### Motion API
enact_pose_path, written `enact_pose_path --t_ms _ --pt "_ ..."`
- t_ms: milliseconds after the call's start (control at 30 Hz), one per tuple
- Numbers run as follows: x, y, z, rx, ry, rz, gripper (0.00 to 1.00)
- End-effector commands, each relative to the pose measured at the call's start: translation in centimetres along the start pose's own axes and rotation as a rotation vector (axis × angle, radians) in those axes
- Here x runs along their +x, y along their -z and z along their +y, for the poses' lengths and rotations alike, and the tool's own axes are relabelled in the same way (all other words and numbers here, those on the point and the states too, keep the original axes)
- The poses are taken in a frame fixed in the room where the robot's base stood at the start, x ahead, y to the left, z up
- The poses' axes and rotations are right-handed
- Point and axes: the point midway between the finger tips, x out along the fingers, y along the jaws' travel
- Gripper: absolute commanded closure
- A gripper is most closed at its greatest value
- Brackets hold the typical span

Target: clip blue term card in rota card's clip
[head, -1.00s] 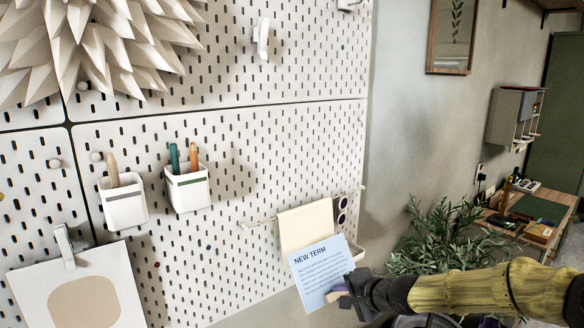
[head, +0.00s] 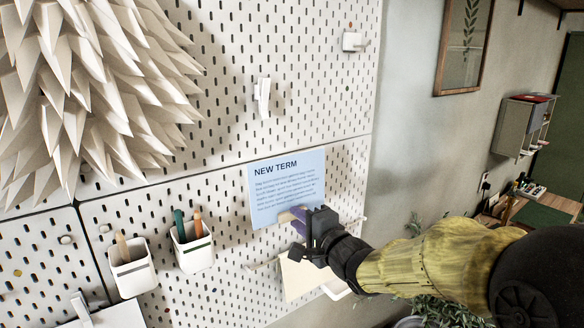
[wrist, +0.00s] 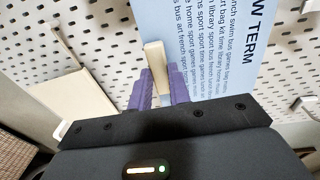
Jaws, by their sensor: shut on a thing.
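The blue card (head: 287,185), headed "NEW TERM", is held up in front of the pegboard, slightly tilted. In the wrist view, my gripper's purple fingers (wrist: 158,88) close on a cream block at the lower edge of the blue card (wrist: 205,45). A white clip (head: 263,98) hangs on the upper panel above the card, with nothing in it. Another clip (head: 82,308) at the lower left grips a white sheet (head: 118,315), mostly cut off. No card marked as a rota can be made out.
Two white cups (head: 132,268) (head: 192,246) with pens hang left of the card. A cream cloth or sheet (head: 303,277) hangs from a rail below my gripper. A spiky paper decoration (head: 85,95) juts out at the upper left. A white hook (head: 355,41) is at the upper right.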

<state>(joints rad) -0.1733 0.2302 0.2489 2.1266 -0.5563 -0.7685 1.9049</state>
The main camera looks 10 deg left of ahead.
Motion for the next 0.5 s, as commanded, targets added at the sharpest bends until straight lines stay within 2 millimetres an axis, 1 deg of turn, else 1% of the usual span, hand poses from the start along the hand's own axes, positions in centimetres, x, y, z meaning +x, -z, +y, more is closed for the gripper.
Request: enact_pose_path --t_ms 33,100,133,233,500 --pt "-0.3 -0.8 -2.8 -0.003 0.020 -0.016 1.00" --pt "-0.5 -1.8 -4.6 -0.003 0.044 -0.037 1.00" --pt "-0.5 -2.1 -5.1 -0.003 0.050 -0.044 1.00" --pt "-0.7 -2.7 -6.0 -0.002 0.064 -0.060 1.00" --pt "-0.6 -3.2 -5.9 -0.001 0.067 -0.070 1.00"
